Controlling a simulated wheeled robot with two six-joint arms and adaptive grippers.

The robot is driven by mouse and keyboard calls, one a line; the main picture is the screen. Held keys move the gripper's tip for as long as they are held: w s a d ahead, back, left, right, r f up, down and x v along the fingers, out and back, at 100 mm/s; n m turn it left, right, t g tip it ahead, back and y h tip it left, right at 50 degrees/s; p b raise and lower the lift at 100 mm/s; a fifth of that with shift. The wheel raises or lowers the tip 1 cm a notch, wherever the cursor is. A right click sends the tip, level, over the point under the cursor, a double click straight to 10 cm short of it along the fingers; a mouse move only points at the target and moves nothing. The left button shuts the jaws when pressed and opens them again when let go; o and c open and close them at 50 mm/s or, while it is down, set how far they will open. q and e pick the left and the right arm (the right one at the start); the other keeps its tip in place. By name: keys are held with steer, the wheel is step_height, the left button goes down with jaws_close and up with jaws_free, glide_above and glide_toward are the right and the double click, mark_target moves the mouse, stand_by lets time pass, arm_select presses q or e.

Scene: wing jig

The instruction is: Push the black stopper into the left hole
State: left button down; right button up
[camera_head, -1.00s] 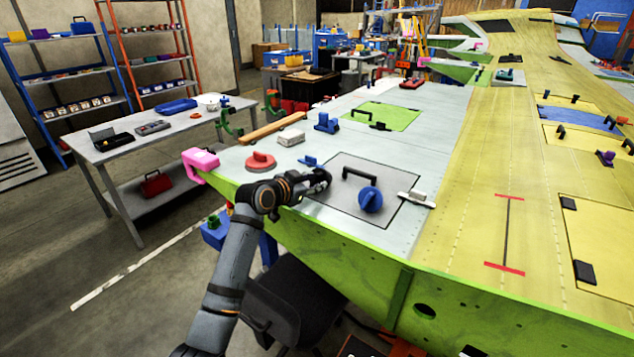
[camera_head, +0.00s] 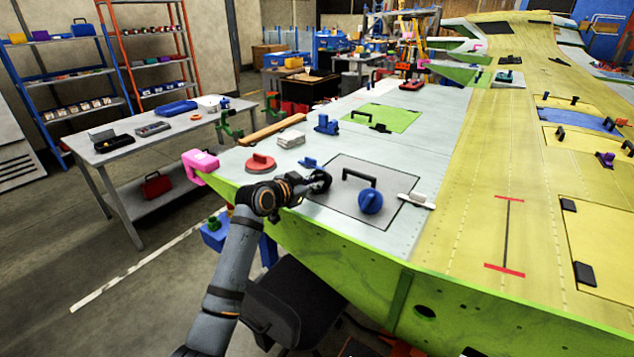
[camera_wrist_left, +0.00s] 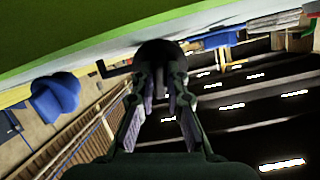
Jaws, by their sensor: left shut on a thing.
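My left gripper (camera_head: 311,185) is above the near left edge of the grey panel on the wing. It is shut on the black stopper (camera_wrist_left: 160,55), a dark round piece between its fingertips in the left wrist view. In the head view the stopper (camera_head: 322,179) is a small dark shape at the gripper's tip. Whether it touches the panel cannot be told. A dark oval hole (camera_head: 425,311) shows in the green front edge of the wing, right of my arm. I cannot make out the left hole. My right gripper is not in view.
A blue knob (camera_head: 370,200) and a black handle (camera_head: 359,174) stand on the panel just right of the gripper.

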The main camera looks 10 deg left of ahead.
arm_select(q)
steer(key=shift+r, duration=0.1)
steer(key=shift+r+p, duration=0.3)
steer(key=shift+p, duration=0.1)
step_height(320, 180, up, 5)
steer(key=p, duration=0.5)
steer(key=shift+r, duration=0.2)
steer(key=shift+f, duration=0.1)
